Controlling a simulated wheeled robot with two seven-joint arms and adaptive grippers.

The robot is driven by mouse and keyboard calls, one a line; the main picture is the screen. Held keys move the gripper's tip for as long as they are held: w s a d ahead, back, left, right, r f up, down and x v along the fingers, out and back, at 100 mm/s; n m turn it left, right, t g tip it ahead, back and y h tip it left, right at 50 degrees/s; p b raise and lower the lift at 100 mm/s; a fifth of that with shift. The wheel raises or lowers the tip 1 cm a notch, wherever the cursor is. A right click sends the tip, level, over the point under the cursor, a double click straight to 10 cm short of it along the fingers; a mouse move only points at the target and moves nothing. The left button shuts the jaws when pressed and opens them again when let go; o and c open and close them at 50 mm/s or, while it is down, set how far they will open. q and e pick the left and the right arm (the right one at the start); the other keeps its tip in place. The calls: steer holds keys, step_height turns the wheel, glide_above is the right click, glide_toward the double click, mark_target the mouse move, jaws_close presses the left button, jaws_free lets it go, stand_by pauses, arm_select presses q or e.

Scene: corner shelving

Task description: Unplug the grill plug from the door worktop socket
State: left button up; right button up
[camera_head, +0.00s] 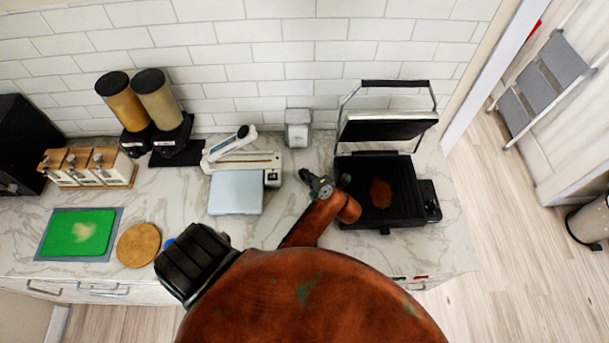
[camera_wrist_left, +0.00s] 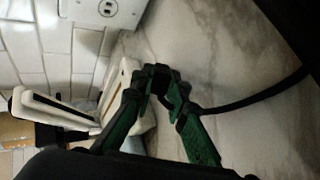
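My left gripper (camera_head: 318,184) is over the worktop, left of the black grill (camera_head: 403,195). In the left wrist view its green-and-black fingers (camera_wrist_left: 165,82) close on a small dark plug (camera_wrist_left: 158,84), mostly hidden between the fingertips. A black cable (camera_wrist_left: 255,100) runs from there to the right across the marble. The grey-white socket box (camera_head: 298,125) stands at the wall behind the gripper. Its outlet face (camera_wrist_left: 106,10) shows at the top of the left wrist view, apart from the fingers, with no plug visible in it. My right gripper is not in view.
The grill's lid (camera_head: 388,128) stands open, with a brown piece (camera_head: 381,193) on its plate. A white sealer-like appliance (camera_head: 243,162) and a pale flat plate (camera_head: 236,192) stand left of the gripper. Marble worktop (camera_head: 290,185) is bare between them. A green board (camera_head: 78,234) lies far left.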

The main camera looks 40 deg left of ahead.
arm_select(q)
steer(key=o, duration=0.5)
